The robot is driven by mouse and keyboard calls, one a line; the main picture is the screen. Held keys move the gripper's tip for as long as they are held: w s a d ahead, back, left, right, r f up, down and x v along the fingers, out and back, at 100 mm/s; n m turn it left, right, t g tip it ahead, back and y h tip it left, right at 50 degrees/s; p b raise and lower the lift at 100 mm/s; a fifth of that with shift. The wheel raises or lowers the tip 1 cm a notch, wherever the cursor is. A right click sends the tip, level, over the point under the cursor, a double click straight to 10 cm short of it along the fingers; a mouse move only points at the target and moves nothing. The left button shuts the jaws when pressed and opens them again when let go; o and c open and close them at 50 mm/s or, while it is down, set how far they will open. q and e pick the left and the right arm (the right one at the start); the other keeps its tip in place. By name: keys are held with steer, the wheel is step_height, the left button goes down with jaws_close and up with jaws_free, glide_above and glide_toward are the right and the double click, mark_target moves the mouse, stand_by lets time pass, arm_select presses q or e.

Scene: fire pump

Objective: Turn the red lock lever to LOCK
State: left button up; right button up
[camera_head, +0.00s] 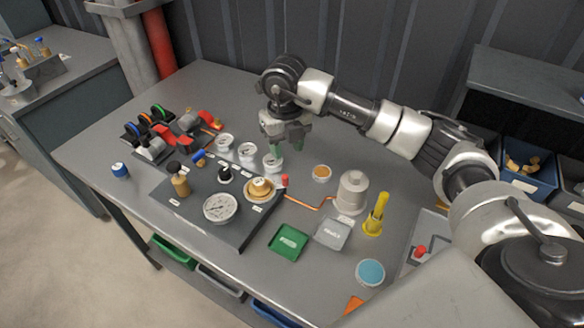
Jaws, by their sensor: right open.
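A small upright red piece (285,181) stands at the right edge of the dark panel (240,235), beside a brass-coloured round knob (260,187). Red handles (165,133) also show on the valve group at the back left. I cannot tell which red part is the lock lever, and the labels are too small to read. My right gripper (287,149) points down with green fingertips apart and empty. It is above the back of the table, just behind the small red piece and near a white-rimmed gauge (272,162). My left gripper is out of view.
A large gauge (220,207) sits on the panel. A copper-coloured pipe (308,204) runs to a pale domed part (351,192). A yellow tool (376,214), a green tray (289,242) and a grey tray (333,233) stand at right. The left front of the table is mostly clear.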

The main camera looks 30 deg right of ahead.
steer(key=p, duration=0.1)
glide_above(285, 176)
steer(key=f, duration=0.4)
steer(key=shift+s+a, duration=0.2)
steer(key=shift+a, duration=0.05)
steer(key=f, duration=0.4)
steer(key=shift+w+d+f+p, duration=0.2)
steer(key=shift+d+p, duration=0.1)
steer(key=shift+p, duration=0.1)
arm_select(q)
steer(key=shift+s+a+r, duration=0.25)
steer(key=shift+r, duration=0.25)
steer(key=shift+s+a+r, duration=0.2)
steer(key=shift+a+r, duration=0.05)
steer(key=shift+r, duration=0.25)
arm_select(e)
steer(key=shift+f, duration=0.7)
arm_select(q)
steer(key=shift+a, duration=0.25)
arm_select(e)
steer(key=shift+a, duration=0.1)
jaws_close()
